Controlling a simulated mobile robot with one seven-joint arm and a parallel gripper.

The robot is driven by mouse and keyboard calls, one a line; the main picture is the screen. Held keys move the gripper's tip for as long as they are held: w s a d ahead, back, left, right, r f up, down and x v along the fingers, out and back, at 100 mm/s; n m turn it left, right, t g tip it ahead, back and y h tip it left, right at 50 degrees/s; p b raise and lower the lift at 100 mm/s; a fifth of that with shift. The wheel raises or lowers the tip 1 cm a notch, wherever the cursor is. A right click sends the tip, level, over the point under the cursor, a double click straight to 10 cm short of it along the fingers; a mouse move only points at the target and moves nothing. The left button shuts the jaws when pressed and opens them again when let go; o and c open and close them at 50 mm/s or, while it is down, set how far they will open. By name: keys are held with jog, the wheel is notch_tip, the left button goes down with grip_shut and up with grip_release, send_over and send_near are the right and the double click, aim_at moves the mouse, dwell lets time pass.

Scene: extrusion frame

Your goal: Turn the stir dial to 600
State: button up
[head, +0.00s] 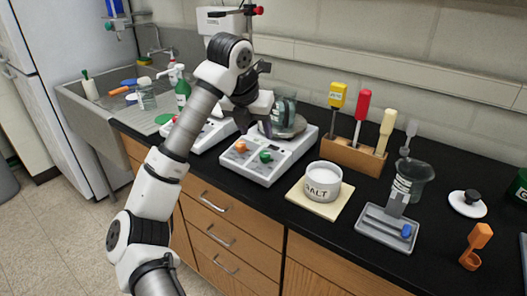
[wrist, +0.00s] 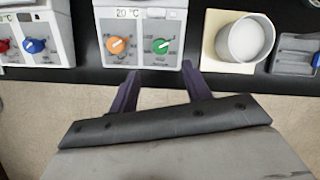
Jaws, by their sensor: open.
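The white hotplate unit (head: 292,158) stands on the black bench with a round plate and a glass vessel (head: 285,105) on top. Its front has an orange dial (head: 241,147) at left and a green dial (head: 266,156) at right. In the wrist view, the orange dial (wrist: 118,46) and green dial (wrist: 162,46) have white pointers and lie beyond my fingertips. A "20 °C" label sits above the orange one. The dial labels are too small to read, so I cannot tell which is stir. My gripper (wrist: 160,68) is open and empty, touching neither dial.
A second unit with red and blue dials (wrist: 35,46) stands to the left. A salt jar (head: 323,182) on a pale board is close on the right. A wooden rack (head: 350,157) of colored-handled tools stands behind it. The sink is at far left.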

aim_at(264, 154)
jog(key=p+x, duration=0.2)
jog(key=x, duration=0.8)
jog(key=shift+w+f+p, duration=0.1)
jog(key=shift+f+p, duration=0.2)
jog(key=c, duration=1)
